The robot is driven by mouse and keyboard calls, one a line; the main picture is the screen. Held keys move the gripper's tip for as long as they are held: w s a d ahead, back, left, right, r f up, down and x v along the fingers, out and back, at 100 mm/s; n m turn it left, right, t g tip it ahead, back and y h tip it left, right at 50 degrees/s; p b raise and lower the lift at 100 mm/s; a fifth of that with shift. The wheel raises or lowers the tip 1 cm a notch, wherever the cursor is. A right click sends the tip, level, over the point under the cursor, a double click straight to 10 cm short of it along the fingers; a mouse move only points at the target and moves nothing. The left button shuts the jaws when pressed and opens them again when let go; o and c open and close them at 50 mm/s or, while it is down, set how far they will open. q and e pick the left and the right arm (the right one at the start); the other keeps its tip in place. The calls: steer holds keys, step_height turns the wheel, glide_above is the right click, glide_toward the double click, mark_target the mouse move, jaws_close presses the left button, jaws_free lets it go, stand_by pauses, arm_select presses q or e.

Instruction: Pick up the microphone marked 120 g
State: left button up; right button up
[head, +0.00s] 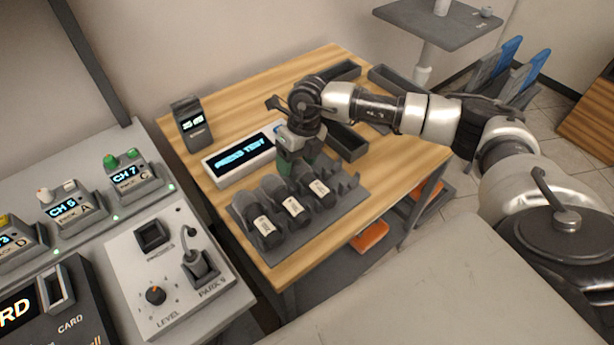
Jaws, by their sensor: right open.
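Three dark grey microphones lie side by side in a grey rack (344,196) on the wooden table. Each has a white label: the left microphone (267,232), the middle microphone (296,212) and the right microphone (323,195). The label print is too small to read, so I cannot tell which is marked 120 g. My right gripper (290,160) points down just above the far side of the rack, behind the microphones. It is open. Something green shows at its fingers, and I cannot tell what it is. My left gripper is out of view.
A white display box (240,155) stands just left of my right gripper, with a dark handheld device (192,125) behind it. Dark trays (348,142) lie at the back and right of the table (325,233). A control console (170,265) stands at the left.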

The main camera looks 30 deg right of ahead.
steer(key=shift+x, duration=0.75)
steer(key=c, duration=0.7)
steer(key=shift+r, duration=0.1)
steer(key=shift+c, duration=0.2)
